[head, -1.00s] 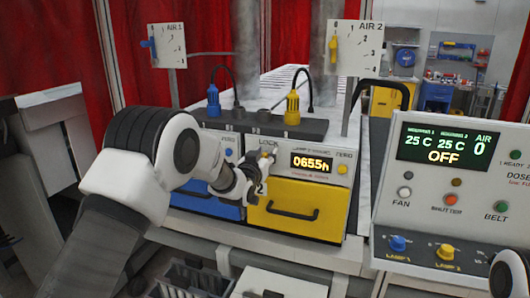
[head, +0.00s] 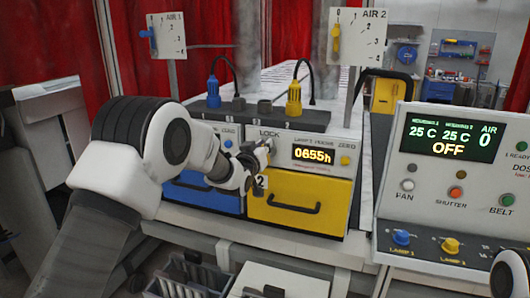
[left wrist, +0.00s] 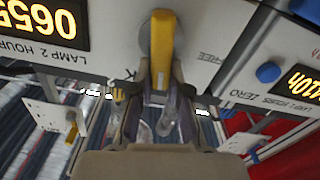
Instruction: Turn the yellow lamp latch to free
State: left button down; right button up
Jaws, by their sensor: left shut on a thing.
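The yellow lamp latch (left wrist: 161,45) is on the white panel of the yellow lamp 2 unit in the left wrist view. Its handle points down in that picture, between a partly covered LOCK label and a partly covered FREE label. My left gripper (left wrist: 160,100) is shut on the handle, one finger on each side. In the head view my left gripper (head: 258,157) is at the panel beside the lamp 2 display (head: 319,157), and it hides most of the latch. The yellow drawer (head: 325,190) below is closed. My right gripper is out of view.
The blue lamp drawer (head: 203,196) is to the left of the yellow one. Blue (head: 213,92) and yellow (head: 294,96) cable plugs stand on the black strip above. The control panel (head: 450,180) stands at the right and its display reads OFF.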

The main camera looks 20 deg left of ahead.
pick_arm(q)
jog(key=shift+a+f+n+b, duration=0.45)
jog(key=shift+n+b, duration=1)
jog(key=shift+n, duration=1.1)
jog(key=shift+a+f+n+b, duration=0.3)
jog(key=shift+f+n+b, duration=0.25)
jog(key=shift+n+b, duration=1.5)
jog(key=shift+a+f+n+b, duration=0.45)
jog(key=shift+n+b, duration=0.45)
jog(key=shift+n, duration=2.2)
jog(key=shift+d, duration=0.1)
jog(key=c, duration=1.1)
grip_release()
jog(key=shift+w, duration=0.1)
jog(key=s, duration=1.2)
jog(key=shift+f, duration=0.1)
